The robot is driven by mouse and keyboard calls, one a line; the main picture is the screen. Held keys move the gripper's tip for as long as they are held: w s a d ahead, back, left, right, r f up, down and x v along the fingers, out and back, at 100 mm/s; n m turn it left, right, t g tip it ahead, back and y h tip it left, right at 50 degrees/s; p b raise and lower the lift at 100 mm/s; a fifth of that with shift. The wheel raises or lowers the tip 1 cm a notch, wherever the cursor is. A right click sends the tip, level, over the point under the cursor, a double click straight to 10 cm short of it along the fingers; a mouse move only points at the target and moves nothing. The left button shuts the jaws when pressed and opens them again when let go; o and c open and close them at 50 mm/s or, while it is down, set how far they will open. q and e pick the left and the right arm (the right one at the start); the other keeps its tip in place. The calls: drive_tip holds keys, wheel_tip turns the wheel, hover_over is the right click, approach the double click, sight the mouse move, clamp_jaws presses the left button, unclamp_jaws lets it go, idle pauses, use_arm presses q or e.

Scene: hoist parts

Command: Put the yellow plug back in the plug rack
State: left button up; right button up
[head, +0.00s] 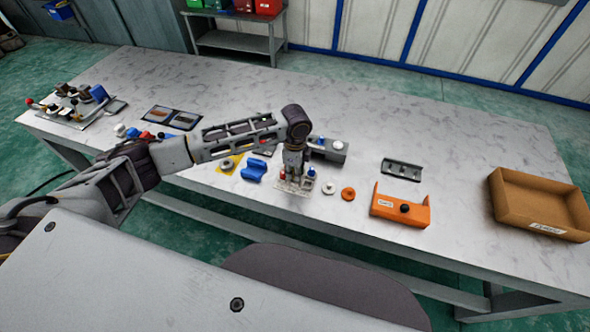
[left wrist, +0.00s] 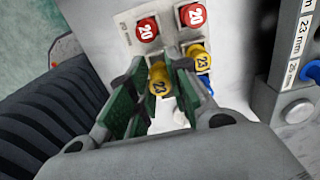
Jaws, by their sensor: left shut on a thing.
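The plug rack (head: 298,187) is a small pale plate near the table's front edge, under my left gripper (head: 293,172). In the left wrist view the plug rack (left wrist: 169,38) bears two red plugs marked 20 (left wrist: 147,28) and (left wrist: 192,15), and a yellow plug marked 23 (left wrist: 198,56). My left gripper (left wrist: 160,74) is shut on another yellow plug marked 23 (left wrist: 158,80), between its green-padded fingers. The held plug is at the rack's near side; its lower end is hidden, so I cannot tell whether it is in a hole. My right gripper is not in view.
A grey block with 23 mm labels (left wrist: 302,45) stands close to the right of the rack. A white disc (head: 328,188), an orange disc (head: 348,194) and an orange holder (head: 400,209) lie further right. A blue part (head: 254,170) lies left.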

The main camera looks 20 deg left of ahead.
use_arm(q)
drive_tip(key=shift+f, duration=0.4)
idle(0.4)
drive_tip(key=shift+p, duration=0.45)
idle(0.5)
idle(0.9)
drive_tip(key=shift+p, duration=0.45)
drive_tip(key=shift+f, duration=0.1)
idle(0.4)
drive_tip(key=shift+f+p, duration=0.2)
drive_tip(key=shift+p, duration=0.25)
idle(0.4)
drive_tip(key=shift+f, duration=0.35)
idle(0.9)
